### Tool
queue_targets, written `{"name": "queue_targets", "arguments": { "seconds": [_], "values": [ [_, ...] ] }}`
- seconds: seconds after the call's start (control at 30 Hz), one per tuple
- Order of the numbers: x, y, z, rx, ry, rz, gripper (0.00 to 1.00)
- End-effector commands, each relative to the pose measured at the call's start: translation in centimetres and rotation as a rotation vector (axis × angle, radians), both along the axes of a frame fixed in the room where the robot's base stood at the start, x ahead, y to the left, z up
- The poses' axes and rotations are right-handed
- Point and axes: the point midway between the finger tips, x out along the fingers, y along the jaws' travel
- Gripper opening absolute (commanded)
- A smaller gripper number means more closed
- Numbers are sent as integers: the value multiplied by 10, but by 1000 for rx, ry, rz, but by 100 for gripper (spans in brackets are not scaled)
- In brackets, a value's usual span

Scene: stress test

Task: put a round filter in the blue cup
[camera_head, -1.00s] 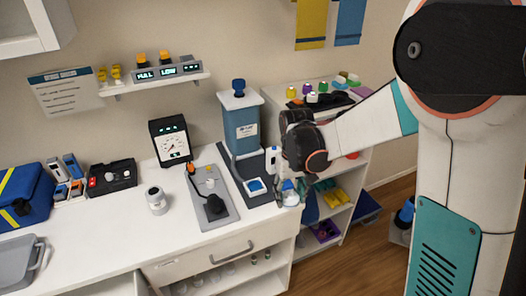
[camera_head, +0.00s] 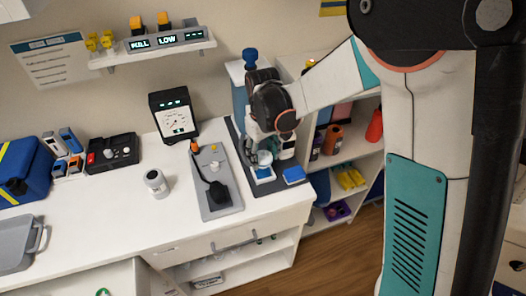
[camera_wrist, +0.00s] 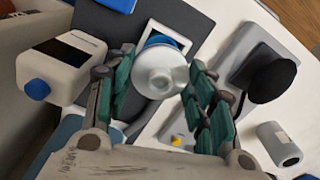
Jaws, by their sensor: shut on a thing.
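My gripper (camera_wrist: 161,80) is shut on a pale, round, stepped piece (camera_wrist: 158,66), which looks like the round filter. In the head view, my gripper (camera_head: 258,147) points down over the dark mat, and the filter (camera_head: 263,158) shows at its fingertips. Just behind the filter in the wrist view is a blue round shape (camera_wrist: 160,40), perhaps the blue cup, within a white square frame (camera_wrist: 180,37). The filter hides much of it. I cannot tell whether the filter touches it.
A flat blue block (camera_head: 294,174) lies on the mat. A grey tray with a black tool (camera_head: 216,190) and a small white jar (camera_head: 156,183) are to the left.

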Motion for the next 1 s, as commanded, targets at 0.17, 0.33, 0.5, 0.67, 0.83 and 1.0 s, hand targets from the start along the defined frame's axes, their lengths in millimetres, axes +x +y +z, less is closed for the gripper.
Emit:
{"name": "queue_targets", "arguments": {
  "seconds": [0.17, 0.33, 0.5, 0.67, 0.83, 1.0],
  "values": [
    [0, 0, -15, 0, 0, -1, 32],
    [0, 0, -20, 0, 0, -1, 32],
    [0, 0, -20, 0, 0, -1, 32],
    [0, 0, -20, 0, 0, -1, 32],
    [0, 0, -20, 0, 0, -1, 32],
    [0, 0, -20, 0, 0, -1, 32]
  ]
}}
